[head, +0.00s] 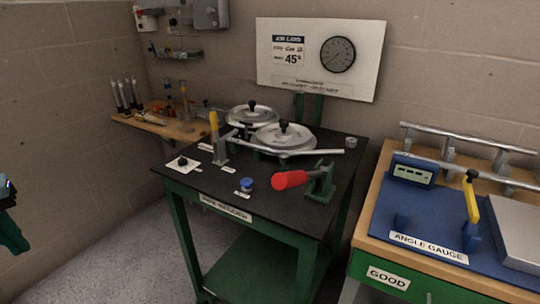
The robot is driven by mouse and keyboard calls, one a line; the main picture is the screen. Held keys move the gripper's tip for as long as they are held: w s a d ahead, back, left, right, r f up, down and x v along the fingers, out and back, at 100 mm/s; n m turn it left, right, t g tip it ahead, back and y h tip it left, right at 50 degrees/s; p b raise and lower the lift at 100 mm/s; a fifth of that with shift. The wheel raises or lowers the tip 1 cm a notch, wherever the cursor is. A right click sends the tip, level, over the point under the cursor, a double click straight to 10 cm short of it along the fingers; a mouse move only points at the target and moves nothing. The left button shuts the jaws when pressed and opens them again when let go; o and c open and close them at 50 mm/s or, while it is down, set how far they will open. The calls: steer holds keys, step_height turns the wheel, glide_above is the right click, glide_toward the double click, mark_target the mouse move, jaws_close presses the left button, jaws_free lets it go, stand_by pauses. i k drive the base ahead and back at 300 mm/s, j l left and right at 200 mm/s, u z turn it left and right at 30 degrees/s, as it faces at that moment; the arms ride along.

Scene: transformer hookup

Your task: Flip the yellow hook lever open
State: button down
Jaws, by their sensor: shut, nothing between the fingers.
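A lever with a yellow upper end (214,125) stands nearly upright on a grey post at the left of the black-topped bender table (220,185). It is beside two round silver bender wheels (284,135) with black knobs. A second yellow lever (471,200) with a black knob stands tilted on the blue angle gauge (425,212) at the right. I cannot tell from this view which of the two is the hook lever. A dark and green piece at the left edge appears to be part of my arm. My gripper's fingers are not visible, and nothing touches either lever.
A silver tube and a red-handled lever (290,179) lie across the bender table, near a blue knob (247,184). A wooden shelf (165,125) with tools is behind left. A job card board (318,60) stands behind. Grey floor at the lower left is clear.

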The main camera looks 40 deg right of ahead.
mark_target(214, 116)
steer(key=z, duration=1.55)
